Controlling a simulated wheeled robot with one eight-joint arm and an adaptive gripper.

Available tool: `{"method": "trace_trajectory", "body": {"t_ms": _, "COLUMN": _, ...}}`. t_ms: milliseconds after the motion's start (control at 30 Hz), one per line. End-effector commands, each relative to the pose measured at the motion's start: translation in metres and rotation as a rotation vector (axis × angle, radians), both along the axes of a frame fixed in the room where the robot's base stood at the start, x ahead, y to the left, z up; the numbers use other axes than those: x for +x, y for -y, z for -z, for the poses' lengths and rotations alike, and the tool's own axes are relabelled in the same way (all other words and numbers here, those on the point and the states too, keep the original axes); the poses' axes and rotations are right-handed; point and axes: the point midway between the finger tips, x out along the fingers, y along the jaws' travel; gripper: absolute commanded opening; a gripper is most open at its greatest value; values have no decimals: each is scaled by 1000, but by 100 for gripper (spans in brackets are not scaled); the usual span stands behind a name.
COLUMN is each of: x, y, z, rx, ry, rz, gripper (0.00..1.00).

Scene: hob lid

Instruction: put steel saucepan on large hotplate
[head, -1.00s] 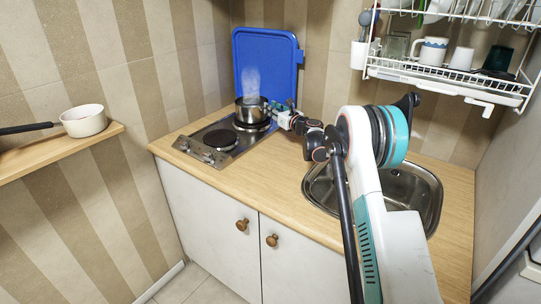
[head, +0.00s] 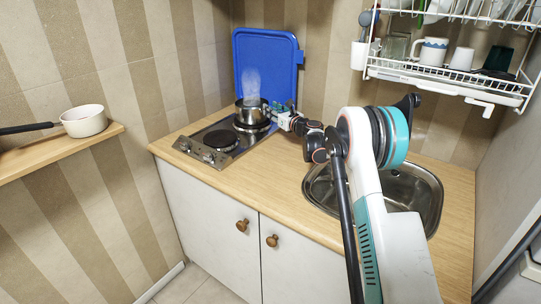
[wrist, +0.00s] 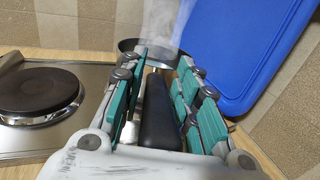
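The steel saucepan (head: 252,115) stands upright on the rear hotplate of the hob, with pale steam above it. Its rim (wrist: 128,45) shows at the top of the wrist view, partly hidden by my gripper. Its black handle (wrist: 160,115) points back between my fingers. My gripper (wrist: 163,62) is open, with one green-padded finger on each side of the handle and gaps visible. In the head view my gripper (head: 283,118) is just right of the pan. The front hotplate (head: 222,140) is dark and bare; it also shows in the wrist view (wrist: 40,92). The pan covers most of the rear plate.
A blue board (head: 266,60) leans against the wall behind the pan. The hob's knobs (head: 208,157) are at its front left. A sink (head: 425,195) lies to the right. A white saucepan (head: 84,121) sits on the left shelf. A dish rack (head: 450,80) hangs at upper right.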

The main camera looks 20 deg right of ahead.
Motion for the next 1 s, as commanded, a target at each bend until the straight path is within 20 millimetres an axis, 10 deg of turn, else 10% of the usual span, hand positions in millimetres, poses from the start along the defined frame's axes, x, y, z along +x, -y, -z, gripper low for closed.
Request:
{"method": "trace_trajectory", "body": {"t_ms": 467, "x": -7, "y": 3, "z": 2, "rx": -2, "ry": 0, "rz": 0, "gripper": 44}}
{"method": "trace_trajectory", "body": {"t_ms": 1000, "x": -97, "y": 34, "z": 1, "rx": -1, "ry": -1, "rz": 1, "gripper": 44}}
